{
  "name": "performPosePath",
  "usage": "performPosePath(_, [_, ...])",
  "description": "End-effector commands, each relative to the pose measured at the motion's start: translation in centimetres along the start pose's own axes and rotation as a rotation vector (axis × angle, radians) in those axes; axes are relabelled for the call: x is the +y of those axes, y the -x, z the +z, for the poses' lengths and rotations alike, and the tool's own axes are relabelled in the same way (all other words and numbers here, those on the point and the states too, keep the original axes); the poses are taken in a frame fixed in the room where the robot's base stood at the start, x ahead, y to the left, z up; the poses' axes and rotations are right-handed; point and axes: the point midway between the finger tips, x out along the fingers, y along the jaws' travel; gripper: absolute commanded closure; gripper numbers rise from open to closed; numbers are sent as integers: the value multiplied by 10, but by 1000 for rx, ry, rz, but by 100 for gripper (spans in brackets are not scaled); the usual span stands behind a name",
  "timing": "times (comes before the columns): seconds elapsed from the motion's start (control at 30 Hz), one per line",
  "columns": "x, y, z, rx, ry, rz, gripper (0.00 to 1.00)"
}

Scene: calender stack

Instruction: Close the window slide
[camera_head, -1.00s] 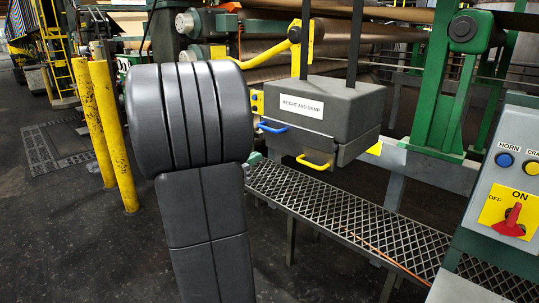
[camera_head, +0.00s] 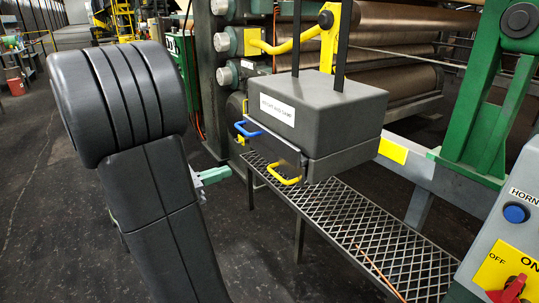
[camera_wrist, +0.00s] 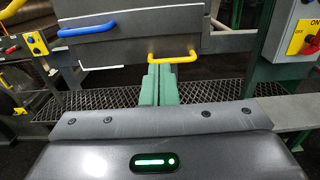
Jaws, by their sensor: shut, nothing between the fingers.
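A grey box labelled "WEIGHT AND DAMP" (camera_head: 325,105) hangs on two dark bars. On its near side are a blue handle (camera_head: 246,131) and, lower, a yellow handle (camera_head: 284,176); both also show in the wrist view, blue (camera_wrist: 87,29) and yellow (camera_wrist: 173,58). I cannot tell which handle belongs to the window slide, or how far it is open. My gripper (camera_head: 228,174) has green fingers pressed together, empty, left of the yellow handle in the head view. In the wrist view, the fingertips (camera_wrist: 162,68) appear just below the yellow handle; contact is unclear.
A mesh walkway (camera_head: 370,235) runs below the box. A control panel with a red switch (camera_head: 512,285) stands at the right. A green machine frame (camera_head: 485,110) and rollers (camera_head: 410,85) are behind. Dark floor (camera_head: 30,200) is open at the left.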

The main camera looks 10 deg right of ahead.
Motion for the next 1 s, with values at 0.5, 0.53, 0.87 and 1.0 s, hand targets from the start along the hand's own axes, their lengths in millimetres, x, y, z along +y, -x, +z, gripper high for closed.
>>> performPosePath(0.5, [-1, -71, 1, 0, 1, -4, 100])
performPosePath(0.53, [0, -75, 1, 1, 1, -3, 100])
performPosePath(0.87, [0, -117, 1, 0, 1, -2, 100])
performPosePath(1.0, [0, -128, 1, 1, 1, 0, 100])
